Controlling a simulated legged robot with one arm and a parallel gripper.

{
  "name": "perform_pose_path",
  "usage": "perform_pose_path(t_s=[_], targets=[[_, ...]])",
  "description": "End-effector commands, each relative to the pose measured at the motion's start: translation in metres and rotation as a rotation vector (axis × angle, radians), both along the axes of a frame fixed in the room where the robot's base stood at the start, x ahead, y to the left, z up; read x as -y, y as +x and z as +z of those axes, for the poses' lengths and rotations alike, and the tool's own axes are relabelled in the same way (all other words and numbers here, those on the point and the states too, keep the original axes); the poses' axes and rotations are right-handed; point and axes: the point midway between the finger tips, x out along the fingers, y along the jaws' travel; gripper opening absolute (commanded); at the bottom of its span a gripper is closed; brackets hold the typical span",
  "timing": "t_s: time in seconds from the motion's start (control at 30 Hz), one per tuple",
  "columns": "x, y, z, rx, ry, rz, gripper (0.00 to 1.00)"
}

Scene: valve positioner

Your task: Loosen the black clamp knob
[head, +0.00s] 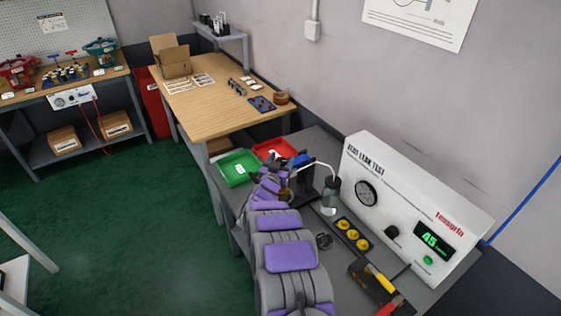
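A dark clamp stand (308,186) with a blue part (301,159) on top stands on the grey bench, left of a clear jar (330,197). I cannot make out a separate black clamp knob on it; my arm covers its left side. My arm reaches up from the bottom of the view, and my gripper (283,190) is at the stand's left side, by a small brass-coloured part. Its fingers are too small and overlapped to tell whether they are open, or whether they touch anything. A dark round piece (324,241) lies on the bench right of my arm.
The white leak test panel (410,205), reading 45, stands right, with a black dial knob (392,231). A yellow-capped row (352,234) and tools (380,280) lie before it. Green (238,168) and red (274,149) trays sit behind my gripper. Green floor at left is open.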

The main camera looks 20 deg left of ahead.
Motion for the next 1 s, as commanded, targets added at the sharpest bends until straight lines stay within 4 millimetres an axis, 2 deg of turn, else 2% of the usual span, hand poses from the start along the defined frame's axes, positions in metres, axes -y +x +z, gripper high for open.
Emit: perform_pose_path(t_s=[0.07,0.47,0.77,1.0], targets=[[-0.0003,-0.0001,-0.0003,0.0,0.0,0.0,0.57],[-0.0019,-0.0004,-0.001,-0.001,-0.002,0.001,0.2],[-0.0019,-0.0005,-0.0022,-0.003,-0.003,0.033,0.19],[-0.0003,-0.0002,-0.0044,-0.007,-0.005,0.141,0.2]])
